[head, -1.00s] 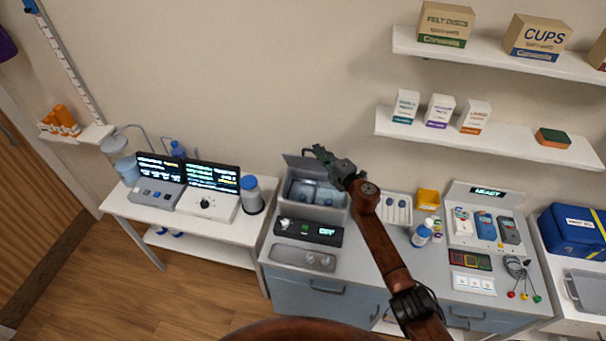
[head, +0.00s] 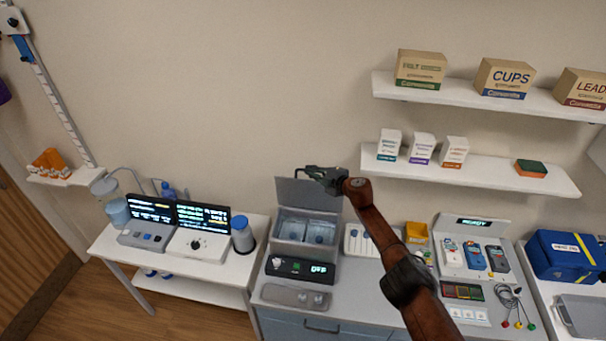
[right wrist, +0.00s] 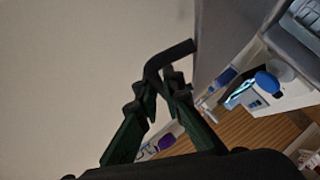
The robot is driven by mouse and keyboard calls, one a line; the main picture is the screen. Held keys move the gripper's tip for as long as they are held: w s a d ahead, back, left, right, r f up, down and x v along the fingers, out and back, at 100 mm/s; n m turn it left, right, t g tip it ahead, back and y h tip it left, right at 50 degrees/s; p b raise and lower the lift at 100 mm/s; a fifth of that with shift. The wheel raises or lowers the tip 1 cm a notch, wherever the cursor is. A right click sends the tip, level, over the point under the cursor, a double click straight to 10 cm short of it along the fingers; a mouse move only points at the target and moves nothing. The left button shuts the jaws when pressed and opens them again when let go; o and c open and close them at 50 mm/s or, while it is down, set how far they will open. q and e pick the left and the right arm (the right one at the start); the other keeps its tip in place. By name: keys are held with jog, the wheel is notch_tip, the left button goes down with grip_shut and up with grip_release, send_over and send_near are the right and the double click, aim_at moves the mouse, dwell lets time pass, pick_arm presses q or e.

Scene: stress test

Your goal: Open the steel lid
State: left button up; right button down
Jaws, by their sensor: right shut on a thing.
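The steel lid (head: 296,207) stands raised, close to upright, at the back of the steel bath (head: 306,243) on the counter. The bath's inside shows, with blue-grey containers in it. My right gripper (head: 312,173) is at the lid's top edge, shut on the lid's dark bent handle (head: 298,173). In the right wrist view the handle (right wrist: 168,58) lies between the fingertips (right wrist: 160,88), and part of the grey lid (right wrist: 220,45) shows at the right. My left gripper is not in view.
A control box (head: 296,269) with a lit display sits in front of the bath, with a steel tray (head: 296,297) before it. A white shelf (head: 470,176) with small boxes hangs to the right. The wall above the lid is bare.

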jog(key=shift+w+r, duration=0.2)
jog(key=shift+w, duration=0.15)
dwell(0.3)
